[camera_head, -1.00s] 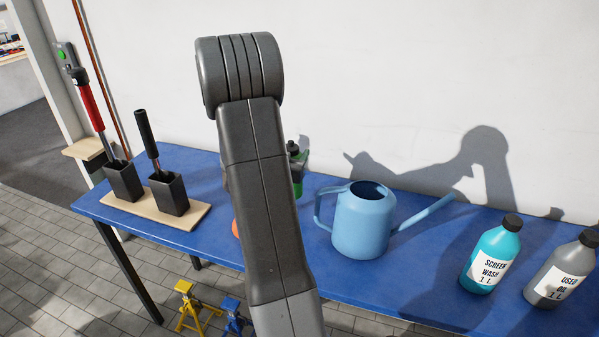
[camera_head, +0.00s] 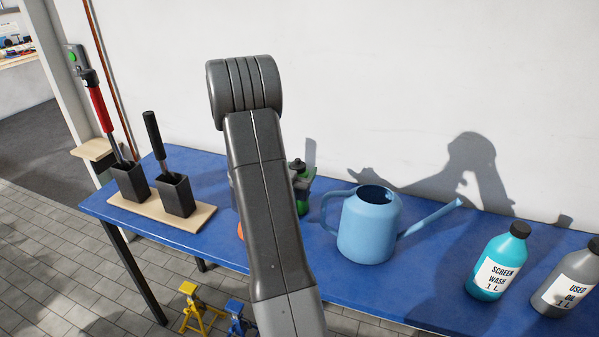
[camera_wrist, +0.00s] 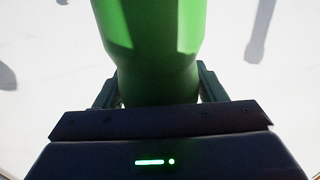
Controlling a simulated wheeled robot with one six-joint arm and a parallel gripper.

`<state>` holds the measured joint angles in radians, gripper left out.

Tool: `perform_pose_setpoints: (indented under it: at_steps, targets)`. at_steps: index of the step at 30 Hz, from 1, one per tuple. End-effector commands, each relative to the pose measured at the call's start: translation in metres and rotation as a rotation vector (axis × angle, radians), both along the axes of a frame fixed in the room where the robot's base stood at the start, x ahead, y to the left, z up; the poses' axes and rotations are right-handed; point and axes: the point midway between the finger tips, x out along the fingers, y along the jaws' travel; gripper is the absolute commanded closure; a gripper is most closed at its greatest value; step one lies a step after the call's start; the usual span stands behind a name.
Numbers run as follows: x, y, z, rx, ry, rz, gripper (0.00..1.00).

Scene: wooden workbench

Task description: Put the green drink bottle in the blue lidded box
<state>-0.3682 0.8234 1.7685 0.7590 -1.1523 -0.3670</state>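The green drink bottle (camera_head: 302,207) has a dark cap and shows just right of my arm, partly hidden behind it, above or at the back of the blue bench. In the wrist view the green bottle (camera_wrist: 155,50) fills the middle, between the two fingers of my gripper (camera_wrist: 158,92). The fingers press close on both its sides, so my gripper looks shut on it. In the head view most of the gripper is hidden behind my arm. Whether the bottle's base touches the bench cannot be seen. No blue lidded box is visible in either view.
A blue watering can (camera_head: 368,230) stands right of the bottle. A screen wash bottle (camera_head: 497,265) and a used oil bottle (camera_head: 568,285) stand farther right. Black holders on a wooden board (camera_head: 150,212) are left. An orange thing (camera_head: 240,231) is mostly hidden by my arm.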

Motion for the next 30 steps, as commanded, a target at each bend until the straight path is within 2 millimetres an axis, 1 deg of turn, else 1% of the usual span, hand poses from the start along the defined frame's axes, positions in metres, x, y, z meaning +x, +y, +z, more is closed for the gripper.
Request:
perform_pose_setpoints:
  at_steps: [1, 2, 10, 14, 16, 27, 30]
  targets:
    - [0.0, 0.0, 0.0, 0.0, 0.0, 0.0, 0.26]
    - [0.0, 0.0, 0.0, 0.0, 0.0, 0.0, 0.24]
    - [0.0, 0.0, 0.001, 0.0, 0.0, 0.0, 0.24]
    - [-0.001, 0.0, 0.005, -0.001, 0.0, 0.0, 0.24]
    - [-0.012, 0.005, 0.001, 0.0, 0.0, 0.002, 0.24]
    - [-0.089, 0.029, 0.002, 0.0, -0.001, 0.003, 0.24]
    - [-0.101, 0.034, 0.002, 0.0, 0.0, 0.003, 0.24]
